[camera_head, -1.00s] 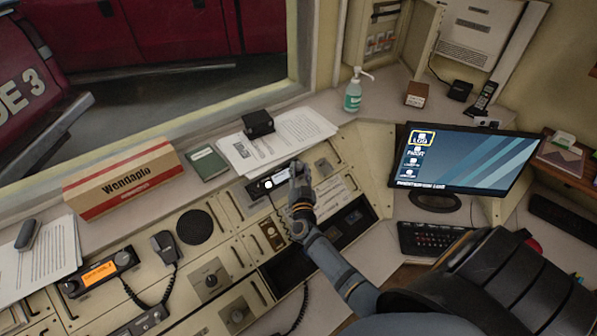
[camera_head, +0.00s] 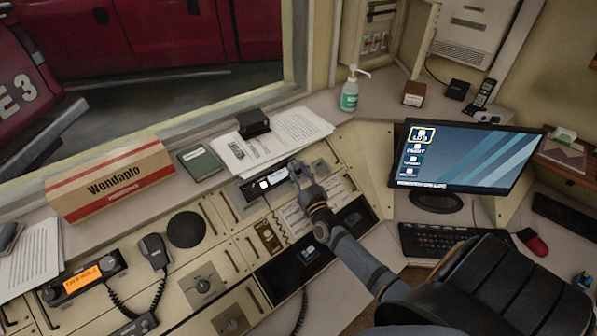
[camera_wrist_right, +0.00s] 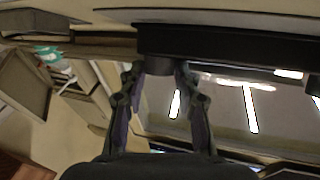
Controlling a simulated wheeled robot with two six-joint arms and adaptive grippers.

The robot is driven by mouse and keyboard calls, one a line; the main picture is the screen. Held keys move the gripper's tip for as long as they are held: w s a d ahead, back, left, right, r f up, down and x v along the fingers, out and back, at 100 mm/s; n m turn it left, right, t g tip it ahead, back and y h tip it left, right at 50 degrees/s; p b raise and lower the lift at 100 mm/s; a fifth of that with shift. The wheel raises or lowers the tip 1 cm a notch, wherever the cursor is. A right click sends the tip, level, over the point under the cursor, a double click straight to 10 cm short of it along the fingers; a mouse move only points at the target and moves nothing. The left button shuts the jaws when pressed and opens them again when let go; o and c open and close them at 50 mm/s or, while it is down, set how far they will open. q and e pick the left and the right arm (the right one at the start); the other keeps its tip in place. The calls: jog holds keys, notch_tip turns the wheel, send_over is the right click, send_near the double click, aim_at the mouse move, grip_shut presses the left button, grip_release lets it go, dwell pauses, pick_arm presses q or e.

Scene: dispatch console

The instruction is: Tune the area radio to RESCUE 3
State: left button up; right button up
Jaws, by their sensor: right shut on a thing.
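A black radio (camera_head: 252,191) with a small lit white display is set in the sloped console below the papers. My right gripper (camera_head: 296,171) is at the radio's right end. In the right wrist view its two fingers (camera_wrist_right: 160,82) are closed on the sides of a dark round knob (camera_wrist_right: 158,66) that stands out from a black panel. The display text is too small to read, and the fingers hide part of the radio's face. A second radio (camera_head: 112,263) with an orange display sits at the left; its text is blurred. My left gripper is not in view.
A handheld microphone (camera_head: 154,250) with a coiled cord hangs near the left radio. A Wendaplo box (camera_head: 108,184), a green book (camera_head: 199,161), papers (camera_head: 300,127) and a small black box (camera_head: 253,123) lie on the ledge behind. A monitor (camera_head: 466,155) and keyboard (camera_head: 432,241) stand at right.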

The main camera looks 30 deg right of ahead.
jog(key=o, duration=1.1)
jog(key=shift+o, duration=0.2)
jog(key=v, duration=1.2)
